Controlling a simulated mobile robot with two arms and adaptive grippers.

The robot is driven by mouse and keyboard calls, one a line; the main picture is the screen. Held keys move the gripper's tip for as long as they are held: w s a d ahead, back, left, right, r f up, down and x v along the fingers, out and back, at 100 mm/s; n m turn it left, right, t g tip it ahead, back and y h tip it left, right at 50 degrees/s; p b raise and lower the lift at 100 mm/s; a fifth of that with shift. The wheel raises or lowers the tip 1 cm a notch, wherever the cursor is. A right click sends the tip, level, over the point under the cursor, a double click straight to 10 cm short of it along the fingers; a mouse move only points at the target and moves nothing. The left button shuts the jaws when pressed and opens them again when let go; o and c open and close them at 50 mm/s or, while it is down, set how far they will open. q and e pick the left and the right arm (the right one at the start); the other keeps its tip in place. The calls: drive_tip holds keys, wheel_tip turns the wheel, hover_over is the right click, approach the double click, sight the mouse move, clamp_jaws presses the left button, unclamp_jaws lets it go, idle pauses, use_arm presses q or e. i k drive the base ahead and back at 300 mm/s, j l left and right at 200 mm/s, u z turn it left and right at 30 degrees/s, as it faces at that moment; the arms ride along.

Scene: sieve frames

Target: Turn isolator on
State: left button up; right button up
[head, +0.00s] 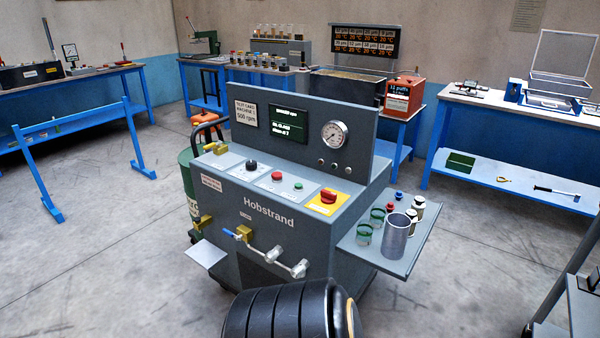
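A red rotary isolator knob (328,195) sits on a yellow plate (313,207) at the right end of the sloped control panel of the grey Hobstrand machine (265,235). The knob is small in view and I cannot tell its position from its markings. Left of it are a green button (299,185), a red button (276,176) and a black knob (251,164). A lit green-text display (288,124) and a round gauge (334,134) are on the upright panel behind. Neither gripper shows in the head view.
A side shelf (400,257) at the machine's right holds a metal cylinder (397,237), green-rimmed cups and small jars. Valves and a pipe (272,252) stick out from its front. Blue benches (460,168) stand along the walls. Floor is open at left and right.

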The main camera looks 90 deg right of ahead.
sight(328, 197)
drive_tip(key=z, duration=2.95)
